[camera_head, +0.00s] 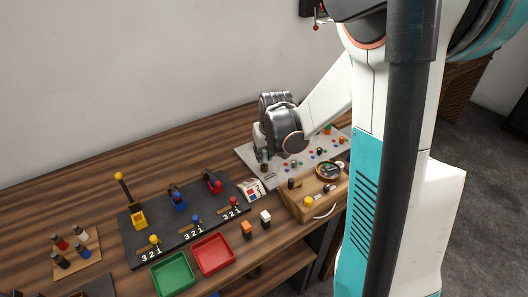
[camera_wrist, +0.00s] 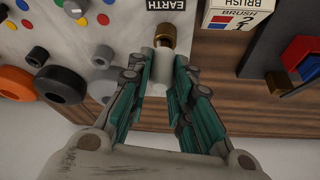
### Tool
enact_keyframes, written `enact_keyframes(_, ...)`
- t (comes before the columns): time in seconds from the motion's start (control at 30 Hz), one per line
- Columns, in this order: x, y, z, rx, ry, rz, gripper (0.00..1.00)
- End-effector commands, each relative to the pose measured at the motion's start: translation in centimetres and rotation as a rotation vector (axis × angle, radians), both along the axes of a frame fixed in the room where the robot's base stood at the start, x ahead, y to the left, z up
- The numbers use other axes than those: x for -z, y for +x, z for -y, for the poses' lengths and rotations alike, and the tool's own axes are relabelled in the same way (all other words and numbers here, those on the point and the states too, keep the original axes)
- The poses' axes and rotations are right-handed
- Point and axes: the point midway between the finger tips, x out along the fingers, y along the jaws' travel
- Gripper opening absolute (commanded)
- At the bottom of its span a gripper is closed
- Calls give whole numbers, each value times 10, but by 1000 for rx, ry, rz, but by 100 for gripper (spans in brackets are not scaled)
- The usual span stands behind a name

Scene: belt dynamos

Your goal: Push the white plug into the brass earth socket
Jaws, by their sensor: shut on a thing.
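The white plug (camera_wrist: 161,68) is between the green fingers of my gripper (camera_wrist: 162,60), which is shut on it, in the wrist view. The brass earth socket (camera_wrist: 166,34) is just beyond the plug, under an EARTH label on the pale speckled panel (camera_wrist: 140,40). The plug's far end meets or overlaps the brass in this view; I cannot tell how deep it sits.
Black, orange and grey round parts (camera_wrist: 60,85) are left of my gripper in the wrist view. A BRUSH box (camera_wrist: 232,15) and a dark board with coloured machines (camera_wrist: 285,45) are to the right. In the head view, a wooden tray (camera_head: 310,197) stands in front of the panel.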

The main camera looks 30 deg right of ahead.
Motion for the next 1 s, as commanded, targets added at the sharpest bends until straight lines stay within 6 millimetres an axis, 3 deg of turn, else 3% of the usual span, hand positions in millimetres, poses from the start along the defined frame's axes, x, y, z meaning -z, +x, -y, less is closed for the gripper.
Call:
enact_keyframes(0.87,21,0,0,0,0,0,0)
enact_keyframes(0.9,20,0,0,0,0,0,29)
enact_keyframes(0.97,19,0,0,0,0,0,43)
enact_keyframes(1.0,19,0,0,0,0,0,43)
